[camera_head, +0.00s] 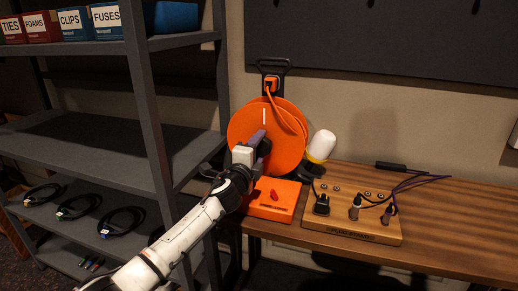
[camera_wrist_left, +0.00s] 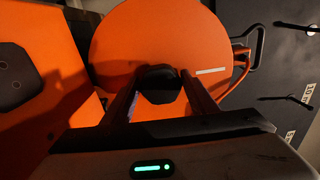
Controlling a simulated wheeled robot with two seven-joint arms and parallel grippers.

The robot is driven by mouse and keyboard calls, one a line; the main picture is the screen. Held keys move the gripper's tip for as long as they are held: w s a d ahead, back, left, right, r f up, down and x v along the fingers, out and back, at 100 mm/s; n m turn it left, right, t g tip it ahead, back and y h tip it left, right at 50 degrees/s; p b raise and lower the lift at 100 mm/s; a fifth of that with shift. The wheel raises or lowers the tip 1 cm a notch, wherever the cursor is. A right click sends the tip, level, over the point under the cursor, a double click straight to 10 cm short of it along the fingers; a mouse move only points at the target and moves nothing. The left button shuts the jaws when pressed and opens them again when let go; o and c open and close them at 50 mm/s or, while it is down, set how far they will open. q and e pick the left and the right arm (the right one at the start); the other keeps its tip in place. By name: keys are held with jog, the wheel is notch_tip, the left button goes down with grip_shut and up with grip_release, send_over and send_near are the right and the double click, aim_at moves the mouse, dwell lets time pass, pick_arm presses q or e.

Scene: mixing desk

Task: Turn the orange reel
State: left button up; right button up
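The orange reel (camera_head: 291,128) is a big upright disc with a short white mark, on an orange base (camera_head: 278,198) at the left end of the desk. My left gripper (camera_head: 260,143) is in front of its face and hides part of it. In the left wrist view the reel (camera_wrist_left: 205,40) fills the upper middle. A dark knob (camera_wrist_left: 160,84) stands out from the reel between the two fingertips of my left gripper (camera_wrist_left: 160,80), which appear to touch it on both sides. My right gripper is not in view.
A grey shelf rack (camera_head: 145,90) stands close on the left, beside my left arm. A wooden board (camera_head: 350,217) with plugs and sockets lies right of the reel. A white and yellow lamp (camera_head: 321,146) stands behind it. The desk's right side (camera_head: 460,225) is mostly clear.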

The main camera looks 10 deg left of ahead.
pick_arm(q)
jog(key=shift+o, duration=1.1)
jog(key=shift+s, duration=0.1)
jog(key=shift+s+a, duration=0.1)
jog(key=shift+s, duration=0.2)
jog(key=s+p, duration=0.1)
jog(key=s, duration=0.8)
jog(key=shift+s+a, duration=0.25)
jog(key=shift+a, duration=0.15)
jog(key=shift+f, duration=0.1)
